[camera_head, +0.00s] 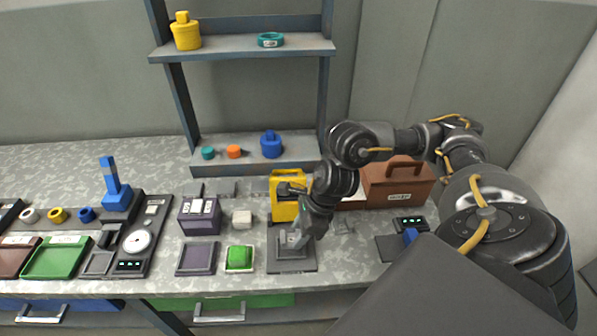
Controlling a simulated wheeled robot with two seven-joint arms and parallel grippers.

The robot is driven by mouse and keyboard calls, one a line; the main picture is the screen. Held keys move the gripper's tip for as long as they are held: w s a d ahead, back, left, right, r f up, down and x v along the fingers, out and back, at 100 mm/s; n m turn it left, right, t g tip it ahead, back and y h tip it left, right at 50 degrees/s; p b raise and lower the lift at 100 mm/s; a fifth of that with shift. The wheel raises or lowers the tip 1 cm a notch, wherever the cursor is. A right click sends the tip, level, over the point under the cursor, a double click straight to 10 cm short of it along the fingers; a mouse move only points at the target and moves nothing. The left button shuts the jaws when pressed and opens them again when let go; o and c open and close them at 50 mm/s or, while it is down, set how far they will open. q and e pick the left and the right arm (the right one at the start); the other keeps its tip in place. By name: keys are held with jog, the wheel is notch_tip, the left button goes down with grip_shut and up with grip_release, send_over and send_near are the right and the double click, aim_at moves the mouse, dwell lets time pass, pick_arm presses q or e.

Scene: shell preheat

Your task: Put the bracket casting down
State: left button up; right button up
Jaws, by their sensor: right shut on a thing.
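My right gripper (296,238) reaches down from the right and is shut on a small grey piece, which looks like the bracket casting (290,239). The piece is at a dark grey plate (292,267) on the worktop. The fingers and wrist hide part of it, so I cannot tell whether it touches the plate. My left gripper is not in view.
A yellow block (284,208) stands just behind the gripper. A brown toolbox (397,187) and small display device (408,223) stand right. A shelf rack (240,47) rises behind.

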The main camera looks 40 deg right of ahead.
jog(key=shift+w+d+f, duration=0.1)
jog(key=shift+f, duration=0.85)
jog(key=shift+w+d+f, duration=0.1)
jog(key=shift+f, duration=0.8)
jog(key=shift+a, duration=0.1)
jog(key=shift+f, duration=0.2)
jog(key=o, duration=1)
jog(key=shift+r, duration=0.1)
jog(key=shift+o, duration=0.2)
